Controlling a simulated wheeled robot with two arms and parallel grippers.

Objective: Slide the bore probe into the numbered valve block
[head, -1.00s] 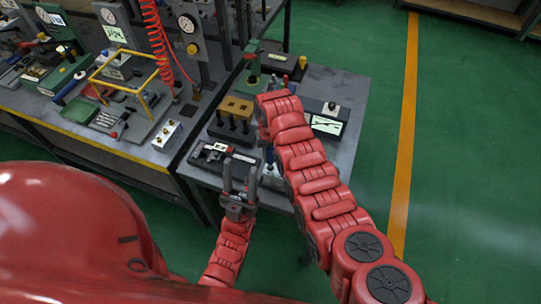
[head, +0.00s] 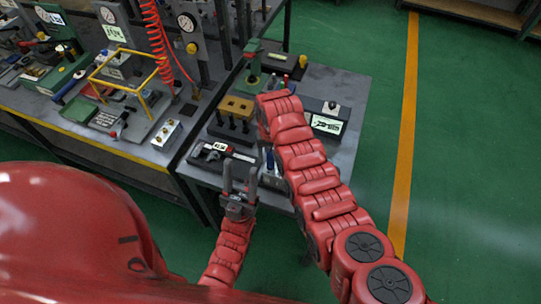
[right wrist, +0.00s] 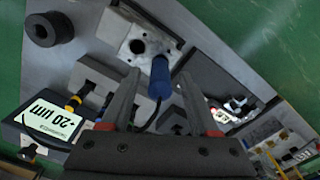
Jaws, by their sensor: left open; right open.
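The valve block (right wrist: 128,30) is a pale metal block with a dark round bore, in the upper middle of the right wrist view. The bore probe (right wrist: 160,80) has a blue handle and a dark cable; it stands by the block's lower right edge, beside the visible bore. Its tip is hidden. My right gripper (right wrist: 160,74) is open, with the blue handle showing between its fingertips; I cannot tell whether they touch. In the head view my arm hides that gripper. My left gripper (head: 240,182) is open and empty at the bench's near edge. No block number is legible.
A gauge display (right wrist: 48,120) reads "+20 µm". A brown block stand (head: 237,107) and a black tray (head: 220,157) stand left of my right arm. Green floor (head: 460,150) is clear on the right.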

